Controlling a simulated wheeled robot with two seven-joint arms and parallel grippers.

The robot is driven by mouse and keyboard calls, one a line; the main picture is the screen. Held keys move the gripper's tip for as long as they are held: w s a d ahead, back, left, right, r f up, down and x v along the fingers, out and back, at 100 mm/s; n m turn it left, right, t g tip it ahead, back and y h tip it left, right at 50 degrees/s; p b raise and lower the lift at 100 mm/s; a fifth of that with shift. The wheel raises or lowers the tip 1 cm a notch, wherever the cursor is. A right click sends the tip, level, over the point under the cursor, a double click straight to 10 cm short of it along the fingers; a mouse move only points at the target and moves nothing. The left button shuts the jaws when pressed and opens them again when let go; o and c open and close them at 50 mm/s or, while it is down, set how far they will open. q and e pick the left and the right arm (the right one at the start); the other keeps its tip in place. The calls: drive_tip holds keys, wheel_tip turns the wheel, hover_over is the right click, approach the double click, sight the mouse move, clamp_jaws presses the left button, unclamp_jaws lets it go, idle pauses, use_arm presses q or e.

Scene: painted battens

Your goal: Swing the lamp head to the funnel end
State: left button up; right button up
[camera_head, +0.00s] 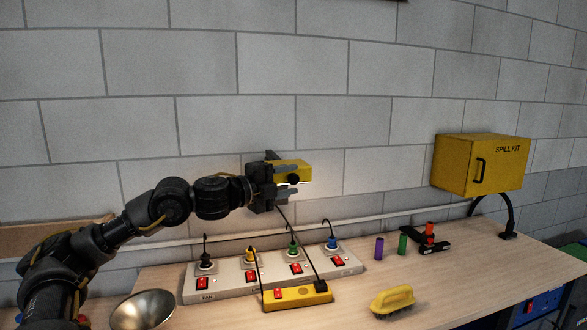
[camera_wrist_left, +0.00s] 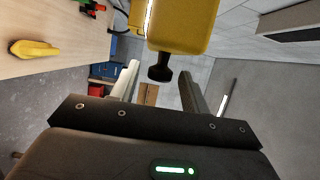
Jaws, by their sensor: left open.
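The yellow lamp head (camera_head: 294,166) is in front of the block wall, with a bright lit strip along its lower edge. A black knob (camera_wrist_left: 160,68) sticks out of the lamp head, which also shows in the left wrist view (camera_wrist_left: 185,25). My left gripper (camera_head: 279,178) is open at the lamp head. In the wrist view the knob's end is at the opening between the two fingers; I cannot tell whether a finger touches it. A shiny metal bowl shape (camera_head: 143,309), perhaps the funnel, is at the bench's lower left. My right gripper is not in view.
A grey power strip (camera_head: 232,289) with several plugs and a yellow strip (camera_head: 297,297) lie on the bench below. A yellow brush (camera_head: 393,300), a purple cylinder (camera_head: 379,247) and a green one (camera_head: 402,243) are rightward. A yellow spill kit box (camera_head: 458,165) is at right.

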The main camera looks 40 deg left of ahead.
use_arm(q)
drive_tip(key=shift+p+x, duration=0.3)
drive_tip(key=shift+x, duration=0.7)
clamp_jaws()
